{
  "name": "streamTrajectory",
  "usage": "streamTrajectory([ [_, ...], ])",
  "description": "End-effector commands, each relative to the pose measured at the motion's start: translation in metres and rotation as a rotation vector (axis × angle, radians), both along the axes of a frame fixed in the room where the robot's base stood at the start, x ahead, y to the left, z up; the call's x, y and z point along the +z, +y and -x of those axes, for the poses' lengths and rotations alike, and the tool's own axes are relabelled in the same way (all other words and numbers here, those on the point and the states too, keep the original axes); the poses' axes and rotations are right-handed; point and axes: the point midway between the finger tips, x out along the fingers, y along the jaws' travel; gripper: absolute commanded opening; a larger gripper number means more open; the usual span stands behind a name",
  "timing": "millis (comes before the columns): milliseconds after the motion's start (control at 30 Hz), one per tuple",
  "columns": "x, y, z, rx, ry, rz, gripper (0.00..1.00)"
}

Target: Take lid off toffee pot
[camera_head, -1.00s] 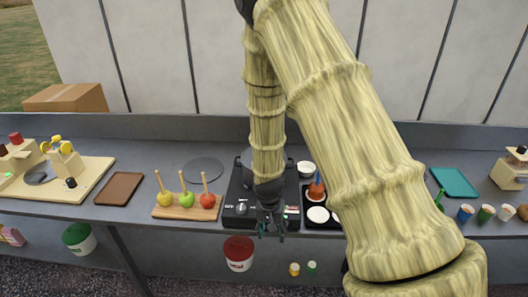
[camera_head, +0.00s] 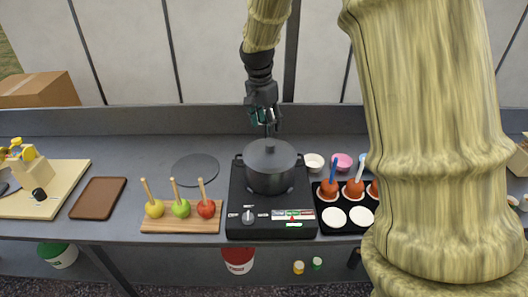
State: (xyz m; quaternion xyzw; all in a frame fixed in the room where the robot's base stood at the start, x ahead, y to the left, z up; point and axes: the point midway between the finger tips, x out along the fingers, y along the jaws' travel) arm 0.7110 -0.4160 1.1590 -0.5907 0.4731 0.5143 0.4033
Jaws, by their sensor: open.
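The toffee pot (camera_head: 270,178) is dark grey with two side handles and stands on a black hot plate (camera_head: 249,229). Its dark lid (camera_head: 270,155) sits on top with a knob (camera_head: 269,145) in the middle. My gripper (camera_head: 268,130) is open, pointing down just above the knob. The fingertips are close to the knob; whether they touch it I cannot tell.
A dark round mat (camera_head: 195,169) lies bare to the left of the pot. A wooden board (camera_head: 180,225) with three apples on sticks is left of the hot plate. A black tray (camera_head: 333,230) with sticked items and small bowls (camera_head: 313,163) are to its right.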

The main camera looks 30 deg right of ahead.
Motion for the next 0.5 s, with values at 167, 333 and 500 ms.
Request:
streamTrajectory([
  [167,-0.023,0.002,-0.002,0.009,0.003,-0.002,0.53],
  [333,-0.040,0.000,-0.011,0.010,0.007,-0.001,0.53],
  [500,-0.048,-0.003,-0.012,0.008,0.012,0.000,0.53],
])
